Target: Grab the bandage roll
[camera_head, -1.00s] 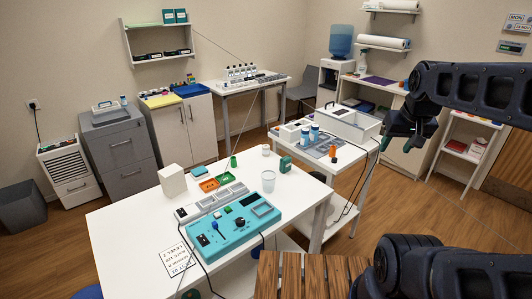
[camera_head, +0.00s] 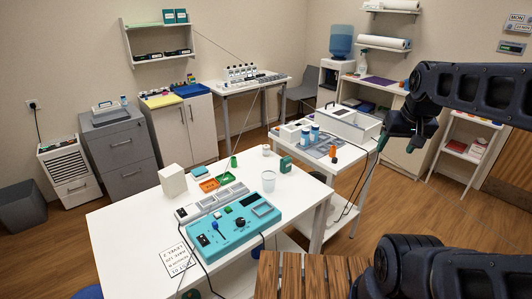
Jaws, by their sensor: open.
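A small white cylinder (camera_head: 266,150), which looks like the bandage roll, stands near the back edge of the white table (camera_head: 120,222). It is too small to be sure of. My gripper (camera_head: 384,144) is at the right of the view, above and beside the second white table, well to the right of the white cylinder and apart from it. Its jaws are open, and I see nothing between them. My dark arm reaches in from the right edge.
Near the white cylinder are a green box (camera_head: 285,164), a clear cup (camera_head: 268,181) and a teal control device (camera_head: 235,222) with cables. The second table carries blue-capped bottles (camera_head: 310,133), an orange bottle (camera_head: 333,151) and a grey-white case (camera_head: 347,123). The front table's left part is mostly bare.

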